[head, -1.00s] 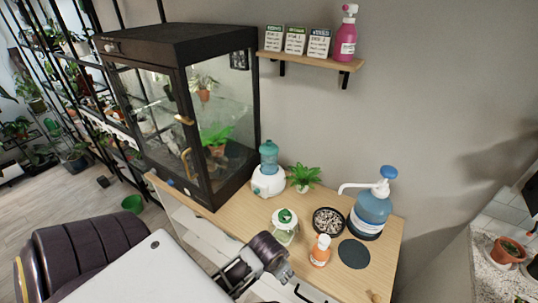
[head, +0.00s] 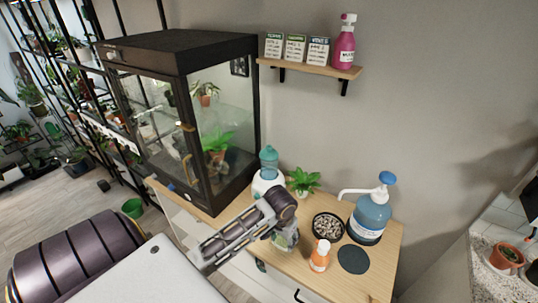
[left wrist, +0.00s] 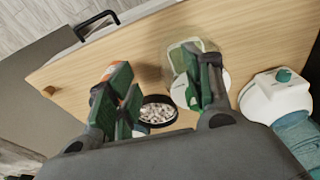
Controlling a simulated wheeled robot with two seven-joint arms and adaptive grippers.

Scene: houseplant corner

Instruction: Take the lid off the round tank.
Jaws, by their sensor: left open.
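A clear jar with a pale base (head: 284,241) stands near the front of the wooden table, largely hidden by my left gripper (head: 272,232). In the left wrist view the jar (left wrist: 186,58) lies behind the right finger, with my left gripper (left wrist: 162,95) open and empty. The base also shows at the right of the left wrist view (left wrist: 276,98). Which vessel is the task's round tank is not certain. My right gripper is not in view.
An orange-white bottle (head: 320,256), a dark bowl of pebbles (head: 343,226), a black disc (head: 353,260) and a blue pump bottle (head: 371,214) stand to the right. A small fern (head: 303,180) and a glass terrarium (head: 226,105) stand behind.

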